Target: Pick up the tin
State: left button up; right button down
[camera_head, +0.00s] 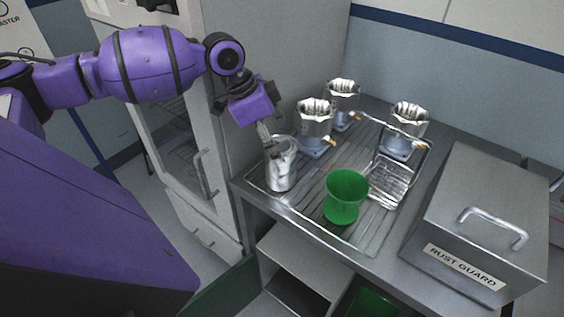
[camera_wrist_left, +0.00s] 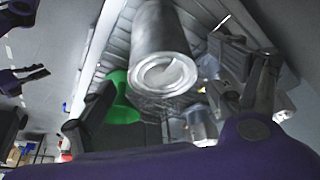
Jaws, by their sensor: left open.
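The tin (camera_head: 281,168) is a shiny silver cylinder standing upright near the left edge of the ribbed metal worktop. It also shows in the left wrist view (camera_wrist_left: 163,45), with its round end facing the camera. My left gripper (camera_head: 268,138) is open at the tin's upper rim, coming down from the upper left. In the left wrist view the spread fingers lie on either side of the tin's line, with visible gaps. I cannot tell whether a fingertip touches it. Part of the tin's rim is hidden by the gripper in the head view.
A green flared cup (camera_head: 344,196) stands right of the tin. Several silver scalloped cups, one nearest (camera_head: 315,118), stand behind on bluish bases. A wire-handled metal basket (camera_head: 388,182) lies beyond the green cup. A grey "RUST GUARD" box (camera_head: 480,225) is at right. A tall cabinet (camera_head: 225,150) borders the left.

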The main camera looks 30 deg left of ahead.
aim_at(279, 145)
pick_arm(q)
jog(key=x, duration=0.3)
jog(key=shift+w+d+f, duration=0.1)
jog(key=shift+w+f, duration=0.15)
jog(key=shift+f, duration=0.05)
jog(key=c, duration=1.8)
pick_arm(e)
jog(key=shift+w, duration=0.3)
pick_arm(q)
jog(key=shift+r, duration=0.1)
